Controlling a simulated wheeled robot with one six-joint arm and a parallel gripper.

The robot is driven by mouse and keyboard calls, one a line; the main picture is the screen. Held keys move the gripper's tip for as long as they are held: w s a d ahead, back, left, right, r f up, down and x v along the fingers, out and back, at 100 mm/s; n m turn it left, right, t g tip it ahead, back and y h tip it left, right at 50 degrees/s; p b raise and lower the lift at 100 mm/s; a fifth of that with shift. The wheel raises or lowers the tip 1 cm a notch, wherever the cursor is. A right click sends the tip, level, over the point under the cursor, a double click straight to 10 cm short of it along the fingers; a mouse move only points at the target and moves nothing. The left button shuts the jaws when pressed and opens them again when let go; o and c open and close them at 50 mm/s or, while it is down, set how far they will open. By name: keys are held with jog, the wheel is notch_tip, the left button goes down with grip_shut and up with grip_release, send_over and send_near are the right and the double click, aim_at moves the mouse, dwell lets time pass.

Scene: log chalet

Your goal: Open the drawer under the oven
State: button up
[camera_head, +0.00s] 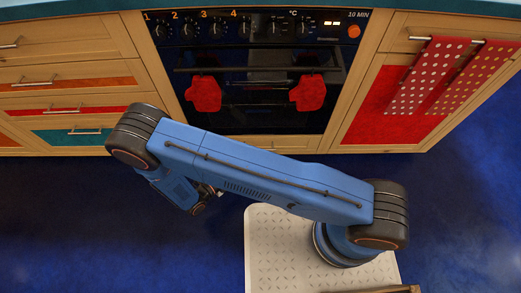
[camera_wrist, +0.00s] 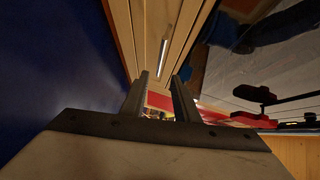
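The oven (camera_head: 262,115) stands at the top middle of the head view, dark glass door closed. The drawer under the oven is a pale wooden strip (camera_head: 285,143) below that door, partly hidden by my arm; it looks shut. In the wrist view the wooden drawer front (camera_wrist: 143,35) runs up the picture, with a silver bar handle (camera_wrist: 163,56) on it. My gripper (camera_wrist: 160,76) is open and empty, its two fingers apart. The handle shows just beyond the fingertips, in line with the gap; I cannot tell the distance. In the head view my gripper is mostly hidden behind my arm.
Red oven mitts (camera_head: 204,94) (camera_head: 308,93) hang on the oven front. Wooden drawers (camera_head: 66,80) stand at left, all shut. A red-panelled cupboard (camera_head: 385,110) with dotted towels (camera_head: 428,75) stands at right. The blue floor (camera_head: 60,210) is clear.

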jog(key=x, duration=1.3)
jog(key=shift+w+d, duration=0.1)
jog(key=shift+w, duration=0.15)
jog(key=shift+c, duration=0.7)
grip_shut()
